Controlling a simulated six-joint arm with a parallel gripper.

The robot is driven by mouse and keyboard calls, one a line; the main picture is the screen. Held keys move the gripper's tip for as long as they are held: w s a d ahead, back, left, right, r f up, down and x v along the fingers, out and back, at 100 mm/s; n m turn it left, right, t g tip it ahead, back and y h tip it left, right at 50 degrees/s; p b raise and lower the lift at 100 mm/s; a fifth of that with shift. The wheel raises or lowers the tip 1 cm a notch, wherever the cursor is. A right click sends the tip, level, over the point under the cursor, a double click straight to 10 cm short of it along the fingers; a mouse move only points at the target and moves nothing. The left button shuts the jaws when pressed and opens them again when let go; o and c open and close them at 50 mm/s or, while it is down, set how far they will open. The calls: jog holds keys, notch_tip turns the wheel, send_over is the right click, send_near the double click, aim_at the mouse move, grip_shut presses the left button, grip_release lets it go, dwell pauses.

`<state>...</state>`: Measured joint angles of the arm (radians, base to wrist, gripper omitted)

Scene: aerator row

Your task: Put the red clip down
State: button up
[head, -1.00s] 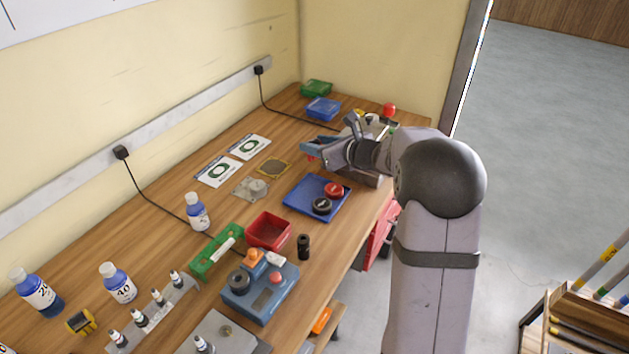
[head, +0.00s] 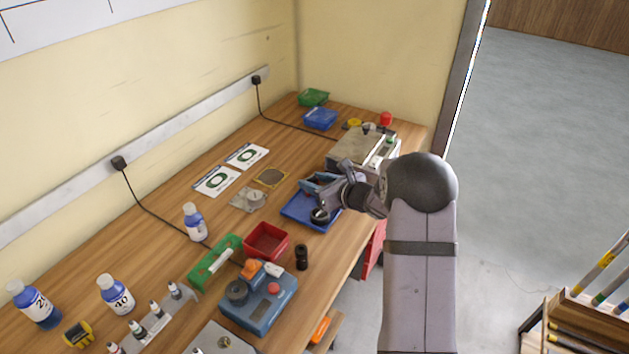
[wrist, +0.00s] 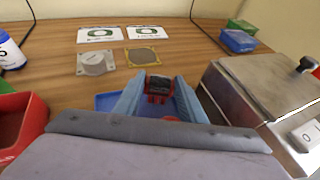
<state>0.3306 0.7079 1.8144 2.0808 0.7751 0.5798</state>
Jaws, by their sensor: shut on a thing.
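My gripper (head: 318,183) is over the blue tray (head: 297,212) in the head view. In the wrist view, my gripper's blue fingers (wrist: 157,92) are shut on the red clip (wrist: 158,97), which shows red with a dark top between them. The clip is hidden in the head view. The tray (wrist: 106,101) shows beneath the fingers in the wrist view. I cannot tell whether the clip touches it. A black round piece (head: 320,215) lies on the tray, next to my gripper.
A red bin (head: 266,241) and a black cylinder (head: 302,257) stand left of the tray. A metal-lidded machine (head: 362,147) stands close on the right. A metal plate (head: 249,199) and a yellow-framed disc (head: 271,177) lie behind the tray.

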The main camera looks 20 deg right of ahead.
jog(key=shift+f, duration=0.2)
jog(key=o, duration=1)
jog(key=shift+r, duration=0.15)
jog(key=shift+r, duration=0.15)
jog(key=shift+s+d, duration=0.2)
jog(key=shift+s, duration=0.1)
jog(key=b+v, duration=0.2)
jog(key=v, duration=0.9)
jog(key=shift+s+b, duration=0.2)
jog(key=shift+b, duration=0.2)
